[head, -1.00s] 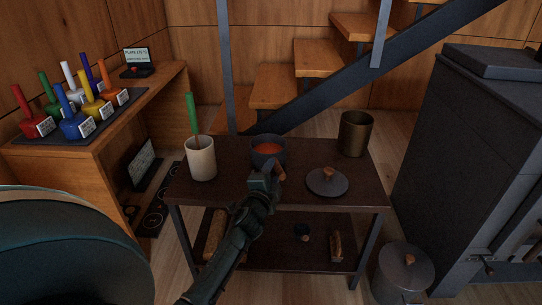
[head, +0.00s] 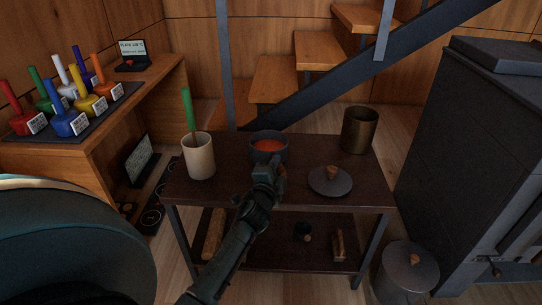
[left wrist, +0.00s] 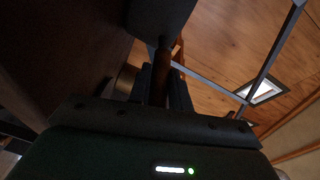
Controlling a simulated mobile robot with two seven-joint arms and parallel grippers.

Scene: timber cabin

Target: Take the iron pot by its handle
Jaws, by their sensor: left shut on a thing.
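The iron pot (head: 268,155) is a small dark pot with orange-red contents, upright on the dark table. Its wooden handle points toward me and is mostly covered by my left gripper (head: 268,174). My left gripper is shut on the handle. In the left wrist view the brown handle (left wrist: 161,78) runs between my two fingers (left wrist: 162,88), with the dark pot (left wrist: 160,18) beyond it. My right gripper does not show.
On the table (head: 215,196) are a cream cup (head: 199,160) with a green-handled tool, a dark lid (head: 330,183) with a wooden knob, and a brass container (head: 359,131). A black stove (head: 470,150) stands right. A bench with coloured mallets (head: 70,118) stands left.

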